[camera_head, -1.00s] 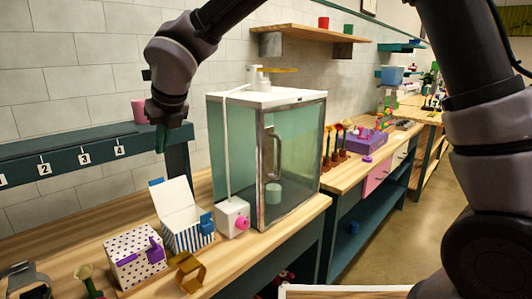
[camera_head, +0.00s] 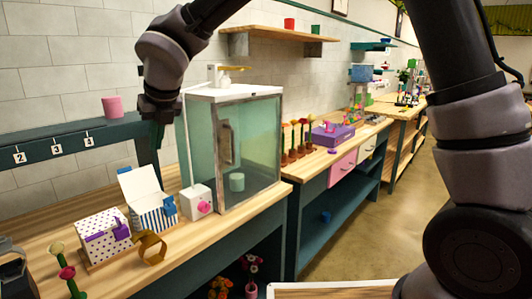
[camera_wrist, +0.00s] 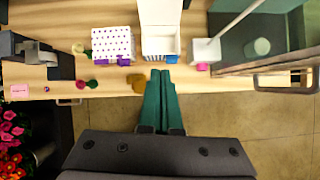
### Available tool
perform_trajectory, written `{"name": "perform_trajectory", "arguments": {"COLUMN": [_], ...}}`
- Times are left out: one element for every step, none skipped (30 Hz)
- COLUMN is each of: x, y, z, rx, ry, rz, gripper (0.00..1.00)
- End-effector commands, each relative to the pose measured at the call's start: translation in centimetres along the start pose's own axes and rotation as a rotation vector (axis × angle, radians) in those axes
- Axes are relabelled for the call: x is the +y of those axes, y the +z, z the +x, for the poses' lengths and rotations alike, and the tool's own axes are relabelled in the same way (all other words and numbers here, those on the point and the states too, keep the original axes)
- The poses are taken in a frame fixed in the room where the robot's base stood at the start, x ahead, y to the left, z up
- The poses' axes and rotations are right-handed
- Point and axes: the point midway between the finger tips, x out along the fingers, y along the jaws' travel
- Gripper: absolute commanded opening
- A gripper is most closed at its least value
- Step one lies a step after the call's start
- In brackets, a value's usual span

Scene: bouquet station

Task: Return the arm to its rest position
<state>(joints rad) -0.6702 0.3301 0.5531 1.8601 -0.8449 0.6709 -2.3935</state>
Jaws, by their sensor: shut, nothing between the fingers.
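My gripper (camera_head: 158,140) hangs from my raised arm at the upper left of the head view, in front of the dark teal shelf and left of the glass cabinet. Its fingers are dark green and point down. In the wrist view my gripper (camera_wrist: 160,75) shows its two green fingers together, with nothing between them. Below the fingertips in that view are the table's front edge and the striped open box (camera_wrist: 160,42). The gripper touches nothing that I can see.
The glass cabinet (camera_head: 250,140) stands close right of the gripper. A dotted box (camera_head: 100,237), a striped box (camera_head: 148,205) and a white box with a pink knob (camera_head: 196,203) stand on the wooden bench. A pink cup (camera_head: 112,106) sits on the teal shelf. The floor (camera_head: 350,230) is clear.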

Motion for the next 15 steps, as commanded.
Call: {"name": "perform_trajectory", "arguments": {"x": [-0.8, -1.3, -2.0, -2.5, -3.0, -3.8, -4.5, -5.2, -6.3, -7.1, -8.1, -9.3, -10.3, -11.4, -12.9], "y": [0.1, 0.1, 0.1, 0.1, 0.1, 0.1, 0.0, 0.0, -0.1, -0.2, -0.3, -0.5, -0.6, -0.8, -1.1], "z": [-0.5, -0.6, -0.9, -1.2, -1.4, -1.8, -2.1, -2.4, -2.9, -3.3, -3.8, -4.4, -5.0, -5.6, -6.4], "rx": [-0.003, -0.003, -0.004, -0.005, -0.006, -0.008, -0.010, -0.012, -0.015, -0.018, -0.022, -0.028, -0.034, -0.041, -0.052], "ry": [-0.010, -0.016, -0.024, -0.030, -0.036, -0.045, -0.054, -0.062, -0.075, -0.084, -0.095, -0.110, -0.120, -0.131, -0.147], "rz": [0.040, 0.064, 0.100, 0.130, 0.159, 0.205, 0.244, 0.281, 0.345, 0.392, 0.448, 0.527, 0.587, 0.655, 0.752], "gripper": [0.00, 0.00, 0.00, 0.00, 0.00, 0.00, 0.00, 0.00, 0.00, 0.00, 0.00, 0.00, 0.00, 0.00, 0.00]}}
